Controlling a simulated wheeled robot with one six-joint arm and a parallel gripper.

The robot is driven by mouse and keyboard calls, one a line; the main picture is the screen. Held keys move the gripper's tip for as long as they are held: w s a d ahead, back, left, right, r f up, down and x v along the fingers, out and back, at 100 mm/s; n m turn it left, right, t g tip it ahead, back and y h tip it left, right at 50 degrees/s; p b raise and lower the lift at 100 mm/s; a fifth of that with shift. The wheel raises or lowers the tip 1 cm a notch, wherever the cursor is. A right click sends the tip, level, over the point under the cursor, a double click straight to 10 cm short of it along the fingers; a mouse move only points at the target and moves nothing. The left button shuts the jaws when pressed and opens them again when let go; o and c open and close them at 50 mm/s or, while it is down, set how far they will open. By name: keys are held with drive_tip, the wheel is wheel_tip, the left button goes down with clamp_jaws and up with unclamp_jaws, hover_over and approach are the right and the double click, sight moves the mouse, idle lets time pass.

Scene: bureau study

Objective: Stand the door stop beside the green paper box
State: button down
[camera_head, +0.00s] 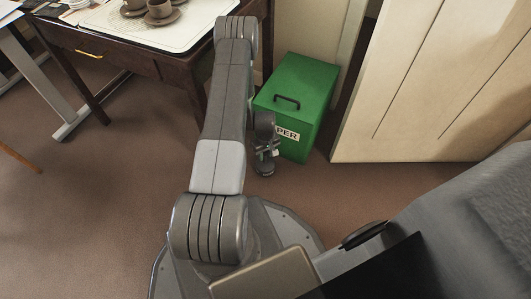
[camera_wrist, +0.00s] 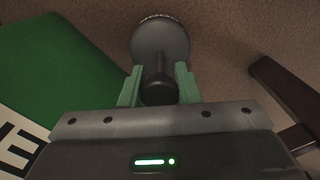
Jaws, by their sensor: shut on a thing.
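The green paper box (camera_head: 312,82), with a black handle on its lid and a white label on its front, stands on the carpet against the wall. It also fills the left of the wrist view (camera_wrist: 50,55). My gripper (camera_head: 266,152) is low, just left of the box front. In the wrist view my gripper (camera_wrist: 158,88) is shut on the door stop (camera_wrist: 160,40), a dark piece with a round base and a knobbed stem between the fingers. The door stop (camera_head: 264,169) is small in the head view. I cannot tell whether its base touches the floor.
A dark wooden table (camera_head: 182,67) with a tray (camera_head: 120,28) of brown cups is at upper left. A dark wooden leg (camera_wrist: 285,95) shows at right in the wrist view. A cream door (camera_head: 425,90) stands right of the box. Carpet (camera_head: 95,205) is clear at left.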

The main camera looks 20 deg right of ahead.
drive_tip(key=shift+f, duration=0.1)
drive_tip(key=c, duration=1.1)
unclamp_jaws()
wheel_tip(320, 180, up, 12)
drive_tip(key=p, duration=0.4)
drive_tip(key=shift+p, duration=0.35)
